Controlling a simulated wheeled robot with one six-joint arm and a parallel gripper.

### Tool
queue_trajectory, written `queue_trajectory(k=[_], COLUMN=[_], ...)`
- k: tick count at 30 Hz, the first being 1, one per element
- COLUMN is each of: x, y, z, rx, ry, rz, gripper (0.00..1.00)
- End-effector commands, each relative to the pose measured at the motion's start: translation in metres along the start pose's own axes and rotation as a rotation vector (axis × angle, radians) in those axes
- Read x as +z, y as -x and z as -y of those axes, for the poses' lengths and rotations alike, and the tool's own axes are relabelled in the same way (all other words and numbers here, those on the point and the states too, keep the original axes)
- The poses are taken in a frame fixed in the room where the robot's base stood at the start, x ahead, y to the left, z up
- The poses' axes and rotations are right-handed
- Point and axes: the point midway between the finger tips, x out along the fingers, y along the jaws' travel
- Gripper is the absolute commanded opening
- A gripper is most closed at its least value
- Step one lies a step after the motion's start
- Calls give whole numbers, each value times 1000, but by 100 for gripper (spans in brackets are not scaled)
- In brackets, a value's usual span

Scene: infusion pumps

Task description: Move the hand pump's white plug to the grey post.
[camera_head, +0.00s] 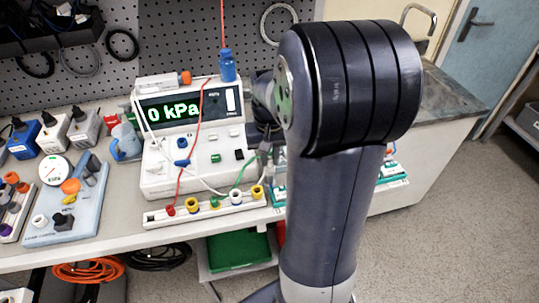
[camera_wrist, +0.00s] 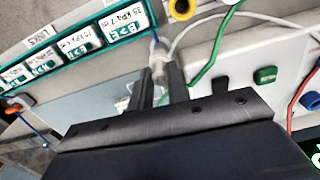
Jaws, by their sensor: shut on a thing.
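My gripper (camera_wrist: 160,85) is shut on a pale plug (camera_wrist: 159,58) with a white lead, which shows between the two dark fingers in the wrist view. In the head view my gripper (camera_head: 265,135) is at the right side of the white pump unit, partly hidden by my arm. The white lead (camera_head: 203,181) loops across the front of that unit towards my gripper. A row of coloured posts (camera_head: 214,202) stands on a white strip in front of the unit; a yellow post (camera_wrist: 181,8) shows in the wrist view. I cannot pick out the grey post for sure.
The unit's display (camera_head: 172,111) reads 0 kPa. A green lead (camera_wrist: 207,69) runs close beside my gripper, and a red lead (camera_head: 183,180) crosses the unit. Teal-edged labelled blocks (camera_wrist: 75,45) lie nearby. A pale blue board (camera_head: 88,210) with a gauge stands left.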

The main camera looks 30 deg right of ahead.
Motion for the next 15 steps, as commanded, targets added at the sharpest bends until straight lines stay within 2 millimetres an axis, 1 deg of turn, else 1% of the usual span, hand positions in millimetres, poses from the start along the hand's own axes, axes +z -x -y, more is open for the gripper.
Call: queue_trajectory(k=[5,6,12,15], x=[0,0,0,0], y=[0,0,0,0], z=[0,0,0,0], rx=[0,0,0,0], ry=[0,0,0,0], rz=[0,0,0,0], gripper=[0,19,35,42])
